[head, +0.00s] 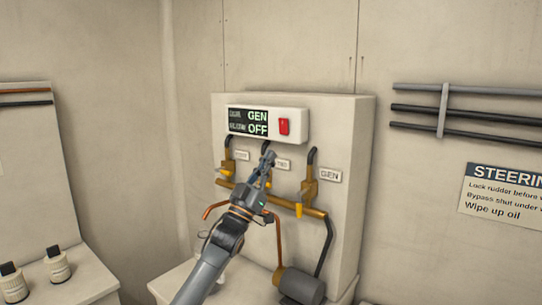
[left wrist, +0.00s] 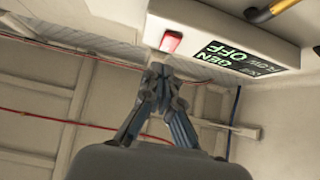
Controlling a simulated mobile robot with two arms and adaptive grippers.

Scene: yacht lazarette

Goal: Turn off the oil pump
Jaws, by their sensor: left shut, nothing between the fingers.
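A white control box (head: 267,123) is on the front of the pale cabinet. Its dark display (head: 248,122) reads GEN and OFF in large letters; the small text is hard to read. A red rocker switch (head: 284,127) is right of the display. My left gripper (head: 268,158) is shut and empty, in front of the cabinet, below the box in the picture. In the left wrist view the shut fingertips (left wrist: 158,72) appear just below the red switch (left wrist: 171,42), with no clear contact. A pump motor (head: 299,285) sits low by the cabinet. My right gripper is not in view.
Brass valves (head: 308,189) with labels and a brass pipe (head: 290,205) lie around and behind my left gripper. Grey and black pipes (head: 465,110) and a steering sign (head: 505,195) are on the right wall. White bottles (head: 58,265) stand at lower left.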

